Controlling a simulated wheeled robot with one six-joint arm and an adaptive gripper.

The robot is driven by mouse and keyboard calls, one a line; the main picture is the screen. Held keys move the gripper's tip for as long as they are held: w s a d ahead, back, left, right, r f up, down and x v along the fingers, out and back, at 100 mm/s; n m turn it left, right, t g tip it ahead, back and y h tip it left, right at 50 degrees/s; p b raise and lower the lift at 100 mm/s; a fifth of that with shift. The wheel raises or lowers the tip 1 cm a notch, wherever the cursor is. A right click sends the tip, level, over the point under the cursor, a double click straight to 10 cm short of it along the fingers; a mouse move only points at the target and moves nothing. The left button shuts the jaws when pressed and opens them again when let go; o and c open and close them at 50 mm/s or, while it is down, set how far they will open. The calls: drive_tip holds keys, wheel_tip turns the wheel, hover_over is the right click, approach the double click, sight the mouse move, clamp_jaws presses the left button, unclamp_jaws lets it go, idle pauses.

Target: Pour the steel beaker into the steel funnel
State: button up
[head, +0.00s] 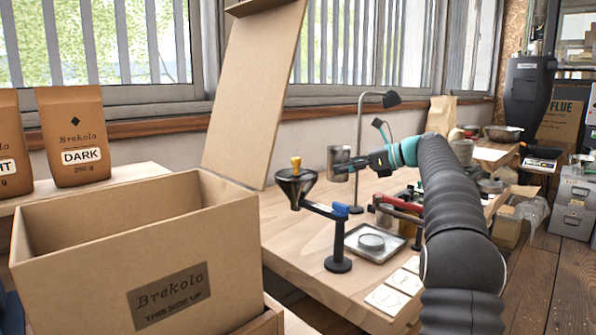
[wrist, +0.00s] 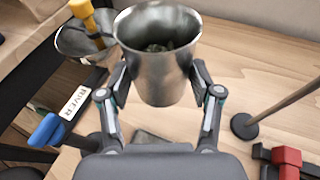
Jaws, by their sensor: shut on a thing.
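The steel beaker (head: 339,163) is held upright, or nearly so, above the table in the head view. In the wrist view the beaker (wrist: 157,60) shows its open mouth, with some dark contents low inside. My gripper (head: 362,160) is shut on the beaker, one finger on each side of it; the gripper also shows in the wrist view (wrist: 158,88). The steel funnel (head: 296,186) sits on a stand arm to the left of the beaker and apart from it. In the wrist view the funnel (wrist: 75,42) is at upper left, partly hidden, with a yellow-handled tool (wrist: 84,13) in it.
The funnel's stand (head: 338,240) has a blue clamp (head: 340,210). A large open cardboard box (head: 110,225) with a raised flap (head: 252,95) stands at the left, close to the funnel. A lamp (head: 358,150) stands behind the beaker. A square tray (head: 350,240) lies on the table below.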

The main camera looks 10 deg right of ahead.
drive_tip(key=shift+w+f, duration=0.35)
drive_tip(key=shift+w, duration=0.05)
drive_tip(key=shift+a, duration=0.15)
